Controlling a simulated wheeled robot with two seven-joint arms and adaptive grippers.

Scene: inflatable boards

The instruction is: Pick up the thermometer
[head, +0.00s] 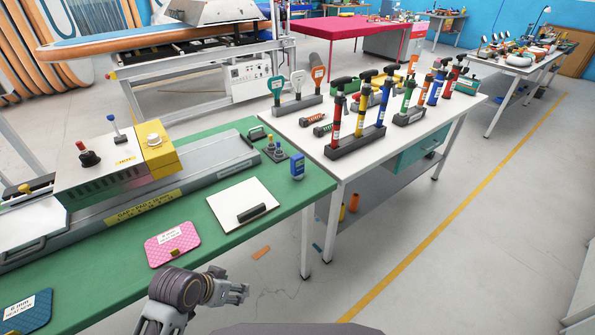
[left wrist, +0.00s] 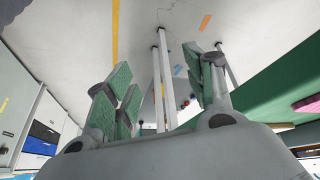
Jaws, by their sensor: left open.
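A small blue upright device (head: 297,166) with a pale display stands near the right end of the green table in the head view. It looks most like the thermometer, but it is too small to be sure. My left gripper (head: 236,291) is low at the front, beyond the green table's near edge and well apart from the device. In the left wrist view its green-padded fingers (left wrist: 165,88) are spread with nothing between them. I cannot make out the blue device there. My right gripper is not in view.
The green table (head: 222,190) holds a white board (head: 243,203) with a black grip, a pink pad (head: 172,245), a blue pad (head: 27,312) and a sealing machine (head: 120,178). A white table (head: 345,178) with several hand pumps adjoins it. Floor at right is open.

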